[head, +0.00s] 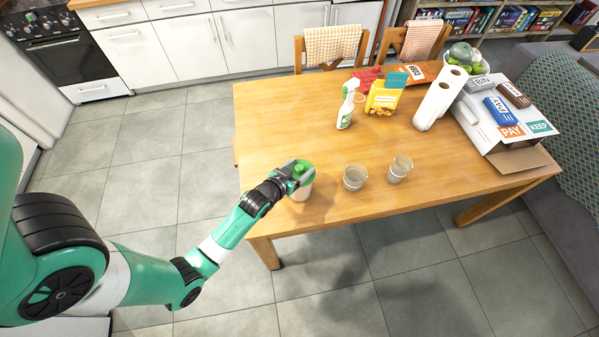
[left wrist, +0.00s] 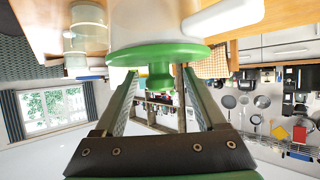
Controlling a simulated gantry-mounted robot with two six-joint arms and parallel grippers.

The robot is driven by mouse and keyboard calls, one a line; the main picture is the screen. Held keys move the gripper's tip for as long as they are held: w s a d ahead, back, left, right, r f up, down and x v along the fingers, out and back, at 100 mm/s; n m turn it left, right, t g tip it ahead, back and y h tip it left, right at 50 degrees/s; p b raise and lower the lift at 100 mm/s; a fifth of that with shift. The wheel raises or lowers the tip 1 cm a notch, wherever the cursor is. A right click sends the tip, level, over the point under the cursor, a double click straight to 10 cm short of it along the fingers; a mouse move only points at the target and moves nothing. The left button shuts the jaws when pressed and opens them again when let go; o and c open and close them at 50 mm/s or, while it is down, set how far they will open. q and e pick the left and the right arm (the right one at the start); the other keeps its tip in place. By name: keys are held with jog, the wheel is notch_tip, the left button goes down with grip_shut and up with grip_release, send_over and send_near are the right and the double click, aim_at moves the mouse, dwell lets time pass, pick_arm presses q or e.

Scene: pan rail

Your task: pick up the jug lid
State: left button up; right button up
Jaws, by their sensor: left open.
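The green jug lid (head: 303,168) sits on the pale jug (head: 301,193) near the table's front left corner. In the left wrist view, which looks upside down, the lid (left wrist: 170,54) shows as a wide green disc with a round knob (left wrist: 155,80). My left gripper (head: 297,174) is at the lid, partly covering it in the head view. In the left wrist view the gripper (left wrist: 159,74) is open, with one finger on each side of the knob. I cannot tell whether either finger touches it. My right gripper does not show.
Two clear glasses (head: 355,178) (head: 400,168) stand right of the jug on the wooden table (head: 330,205). The table front is otherwise clear.

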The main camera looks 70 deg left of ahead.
aim_at(300, 167)
pick_arm(q)
grip_shut()
jog(key=shift+r, duration=0.1)
dwell(0.3)
jog(key=shift+r, duration=0.25)
notch_tip(300, 167, up, 2)
jog(key=shift+r+p, duration=0.25)
jog(key=shift+p, duration=0.35)
jog(key=s+d+r+p, duration=0.4)
jog(key=d+r, duration=0.6)
jog(key=d, duration=0.3)
jog(key=shift+s+d+p, duration=0.15)
jog(key=shift+d+p, duration=0.05)
jog(key=shift+p, duration=0.65)
